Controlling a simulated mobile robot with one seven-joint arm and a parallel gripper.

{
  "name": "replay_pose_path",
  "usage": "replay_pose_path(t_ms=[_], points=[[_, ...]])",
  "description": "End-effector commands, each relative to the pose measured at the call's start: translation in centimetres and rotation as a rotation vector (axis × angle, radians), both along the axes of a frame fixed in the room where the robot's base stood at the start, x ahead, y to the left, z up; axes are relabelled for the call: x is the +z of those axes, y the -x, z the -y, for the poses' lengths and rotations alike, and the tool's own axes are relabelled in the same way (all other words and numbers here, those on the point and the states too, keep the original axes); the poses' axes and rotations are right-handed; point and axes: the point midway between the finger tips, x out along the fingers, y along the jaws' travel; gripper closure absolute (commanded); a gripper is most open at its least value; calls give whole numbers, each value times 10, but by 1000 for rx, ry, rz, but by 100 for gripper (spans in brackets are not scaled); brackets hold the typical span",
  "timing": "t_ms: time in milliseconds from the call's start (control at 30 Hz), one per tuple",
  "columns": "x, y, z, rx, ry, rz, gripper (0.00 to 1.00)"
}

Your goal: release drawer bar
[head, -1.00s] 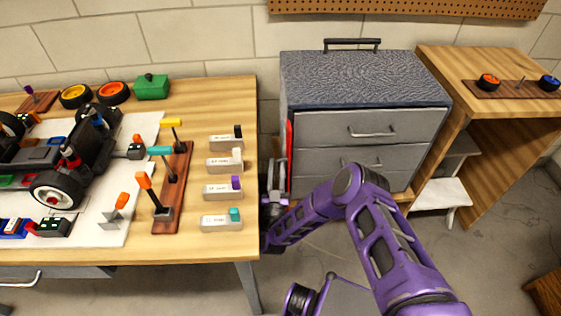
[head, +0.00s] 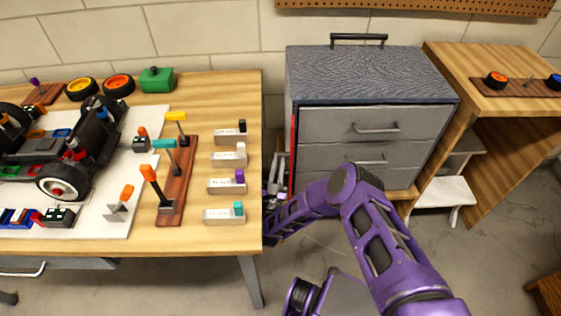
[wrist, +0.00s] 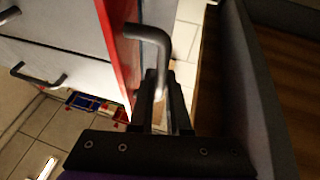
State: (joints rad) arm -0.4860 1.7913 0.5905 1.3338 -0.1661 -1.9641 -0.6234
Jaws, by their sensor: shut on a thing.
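The drawer bar (head: 294,135) is a narrow red strip on the left side of the grey drawer cabinet, and most of it is hidden in the head view. In the wrist view the red bar (wrist: 118,45) runs along the edge of the drawer fronts, with a bent grey handle (wrist: 150,33) on it. My gripper (wrist: 160,88) is shut on this handle, with a dark finger on each side of its lower end. In the head view my gripper (head: 277,183) is in the gap between the workbench and the cabinet, partly hidden.
The grey cabinet (head: 375,80) has closed drawers with bar handles. The wooden workbench (head: 200,92) close on the left carries a model car (head: 70,150), tools and labelled blocks. A wooden stand (head: 490,110) is on the right. The gap around my gripper is narrow.

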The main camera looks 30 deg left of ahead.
Motion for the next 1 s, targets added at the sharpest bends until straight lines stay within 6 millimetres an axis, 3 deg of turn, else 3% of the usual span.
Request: replay_pose_path(t_ms=[300,333,400,800,1000], points=[[0,-1,0,-20,1,-2,100],[0,-1,0,-20,1,-2,80],[0,-1,0,-20,1,-2,73],[0,-1,0,-14,1,-1,73],[1,-1,5,76,3,1,73]])
